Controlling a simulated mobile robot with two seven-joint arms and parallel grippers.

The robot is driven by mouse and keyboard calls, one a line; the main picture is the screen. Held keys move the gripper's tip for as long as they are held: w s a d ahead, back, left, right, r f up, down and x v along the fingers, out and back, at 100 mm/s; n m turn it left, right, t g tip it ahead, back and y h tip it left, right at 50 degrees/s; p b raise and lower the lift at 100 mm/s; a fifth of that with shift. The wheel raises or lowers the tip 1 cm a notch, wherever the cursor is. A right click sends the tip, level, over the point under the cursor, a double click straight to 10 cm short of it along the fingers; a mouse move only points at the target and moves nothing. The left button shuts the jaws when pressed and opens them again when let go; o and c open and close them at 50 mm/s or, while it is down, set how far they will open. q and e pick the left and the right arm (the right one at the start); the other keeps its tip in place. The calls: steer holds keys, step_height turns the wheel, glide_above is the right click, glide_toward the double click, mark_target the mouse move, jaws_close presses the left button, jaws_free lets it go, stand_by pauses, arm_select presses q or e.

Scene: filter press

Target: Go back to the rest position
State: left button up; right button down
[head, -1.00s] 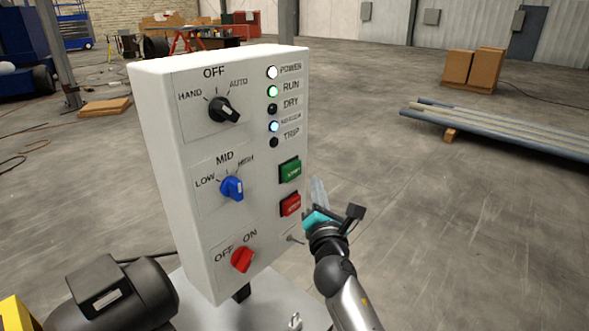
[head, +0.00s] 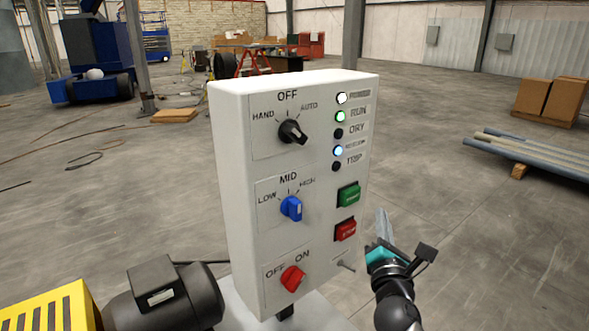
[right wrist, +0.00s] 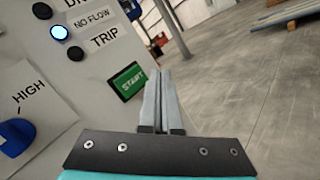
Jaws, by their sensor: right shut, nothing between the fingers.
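The white control box (head: 240,190) stands upright in the middle of the head view. It carries a black knob (head: 293,131), a blue knob (head: 291,208) and a red knob (head: 292,278). The white power lamp (head: 341,98), green run lamp (head: 340,116) and blue no-flow lamp (head: 338,151) are lit; the dry and trip lamps are dark. My right gripper (head: 381,220) is shut and empty, just right of the green start button (head: 348,195) and red stop button (head: 345,230). In the right wrist view its closed fingers (right wrist: 157,90) appear beside the start button (right wrist: 128,81). My left gripper is out of view.
A dark motor (head: 165,297) and a yellow slotted cover (head: 50,310) stand at the lower left. Pipes (head: 535,150) and cardboard boxes (head: 548,98) lie at the right.

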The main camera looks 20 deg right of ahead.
steer(key=s+a+f+m+g+y+b, duration=0.1)
steer(key=s+a+f+m+g+y, duration=0.15)
steer(key=f, duration=0.95)
steer(key=s+a+f+m+g+y+b, duration=0.1)
steer(key=s+a+f+m+g, duration=0.2)
steer(key=f, duration=1)
steer(key=s+a+f+m+g+y+b, duration=0.1)
steer(key=s+a+f+m+g+y, duration=0.2)
steer(key=f, duration=0.9)
steer(key=s+a+f+m+g+b, duration=0.25)
steer(key=s+f+m+g, duration=0.35)
steer(key=s+f, duration=1.3)
steer(key=s+a+f+m+g, duration=0.1)
steer(key=s+f+m, duration=0.1)
steer(key=s, duration=0.7)
steer(key=s+a+f+m+g+y, duration=0.1)
steer(key=s+f+m, duration=0.2)
steer(key=s, duration=0.7)
steer(key=shift+m+b, duration=0.3)
steer(key=shift+m, duration=0.75)
steer(key=shift+g, duration=0.25)
